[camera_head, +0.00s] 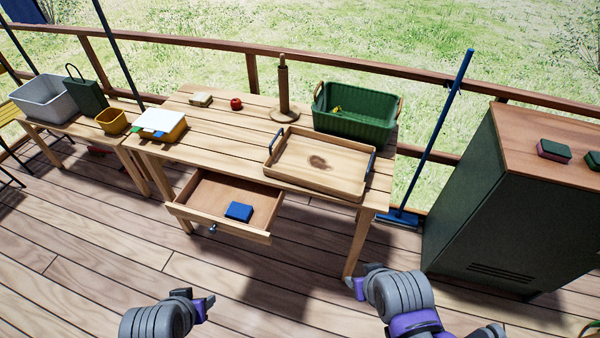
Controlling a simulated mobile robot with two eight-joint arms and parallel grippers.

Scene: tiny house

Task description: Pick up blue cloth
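The blue cloth (239,212) looks like a small folded blue square. It lies flat inside the pulled-out drawer (194,218) of the wooden table, towards the drawer's front right. My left gripper (197,299) is at the bottom left of the view, in front of the drawer and apart from it. My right gripper (362,279) is in front of the table's right front leg, also apart from the cloth. Both grippers seem open, with nothing seen between their fingers.
The table (229,140) bears a wooden tray (282,172), a green basket (350,126), a paper-roll stand (283,85) and a red object (236,104). A dark green cabinet (477,210) and a blue broom (436,130) stand right. The floor before the drawer is clear.

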